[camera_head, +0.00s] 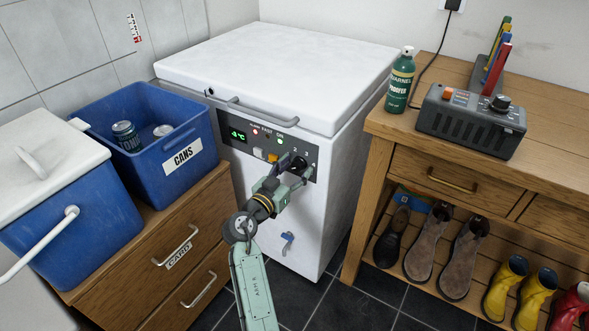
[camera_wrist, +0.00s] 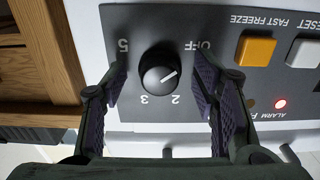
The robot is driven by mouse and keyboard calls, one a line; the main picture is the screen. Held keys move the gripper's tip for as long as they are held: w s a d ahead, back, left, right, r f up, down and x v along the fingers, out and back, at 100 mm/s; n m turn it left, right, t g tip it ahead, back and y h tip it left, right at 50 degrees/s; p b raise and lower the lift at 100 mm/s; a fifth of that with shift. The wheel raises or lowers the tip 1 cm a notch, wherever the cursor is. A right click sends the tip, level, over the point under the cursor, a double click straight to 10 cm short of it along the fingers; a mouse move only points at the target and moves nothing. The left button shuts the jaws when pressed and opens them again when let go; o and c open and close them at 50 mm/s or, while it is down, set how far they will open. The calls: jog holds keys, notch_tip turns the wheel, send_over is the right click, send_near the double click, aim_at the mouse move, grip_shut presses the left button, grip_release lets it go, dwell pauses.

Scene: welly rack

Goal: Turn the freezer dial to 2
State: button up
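The white chest freezer (camera_head: 342,175) has a dark control panel (camera_head: 238,150) on its front. In the wrist view the round black dial (camera_wrist: 159,70) appears upside down, with OFF, 2, 3 and 5 readable around it. Its white mark points right and slightly up in that view, between OFF and 2. My gripper (camera_wrist: 163,80) is open, one finger on each side of the dial, with visible gaps to it.
An orange button (camera_wrist: 256,50), a pale button (camera_wrist: 304,53) and a lit red lamp (camera_wrist: 280,104) are beside the dial. A blue cans bin (camera_head: 150,160) stands left of the freezer.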

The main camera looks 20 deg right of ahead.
jog(key=c, duration=1.1)
jog(key=shift+f+n+b, duration=0.2)
jog(key=shift+n+b, duration=0.2)
jog(key=shift+b, duration=0.3)
jog(key=shift+r+n+b, duration=0.2)
jog(key=shift+n+b, duration=0.1)
jog(key=shift+n, duration=0.2)
jog(key=o, duration=1.2)
jog(key=shift+c, duration=0.2)
jog(key=shift+a, duration=0.1)
